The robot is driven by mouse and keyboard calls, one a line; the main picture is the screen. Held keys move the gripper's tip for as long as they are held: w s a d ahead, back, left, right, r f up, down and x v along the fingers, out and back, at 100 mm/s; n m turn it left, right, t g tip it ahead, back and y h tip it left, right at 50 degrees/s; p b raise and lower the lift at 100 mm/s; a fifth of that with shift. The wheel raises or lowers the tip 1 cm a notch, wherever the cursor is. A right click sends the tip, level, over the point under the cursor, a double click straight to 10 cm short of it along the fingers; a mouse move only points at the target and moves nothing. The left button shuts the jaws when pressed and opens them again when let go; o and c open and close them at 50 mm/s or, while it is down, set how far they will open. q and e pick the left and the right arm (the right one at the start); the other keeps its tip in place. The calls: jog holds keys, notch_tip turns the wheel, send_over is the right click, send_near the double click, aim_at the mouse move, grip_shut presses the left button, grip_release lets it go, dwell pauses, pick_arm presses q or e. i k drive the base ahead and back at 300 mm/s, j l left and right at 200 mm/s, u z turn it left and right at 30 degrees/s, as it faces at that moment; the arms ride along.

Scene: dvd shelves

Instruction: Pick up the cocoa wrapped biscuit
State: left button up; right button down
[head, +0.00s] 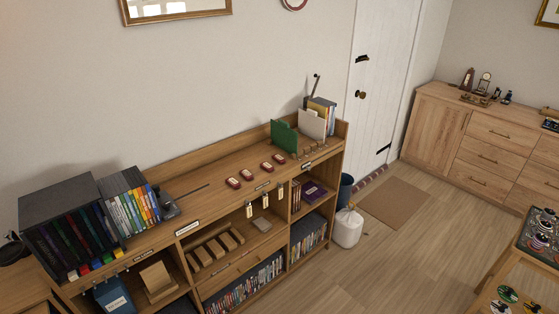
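I cannot make out a cocoa wrapped biscuit for certain in the head view. Small round items with dark, white and red parts (541,240) sit on a patterned dark tray or board (522,243) at the right edge. They are too small to identify. Green and orange round pieces (508,294) lie on the light wooden table below it, partly cut off by the frame. Neither of my grippers shows in this view.
A long wooden shelf unit (185,242) with discs, books and small red-brown blocks (233,183) runs along the wall. A brown mat (397,203) lies before the white door (383,80). A drawer cabinet (487,158) stands at right. The floor between is clear.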

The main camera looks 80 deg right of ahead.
aim_at(276, 157)
jog(key=z, duration=2.9)
jog(key=i+j+z, duration=0.55)
jog(key=i+j, duration=0.25)
jog(key=i+j+z, duration=0.25)
jog(key=j, duration=0.35)
jog(key=i+l, duration=0.05)
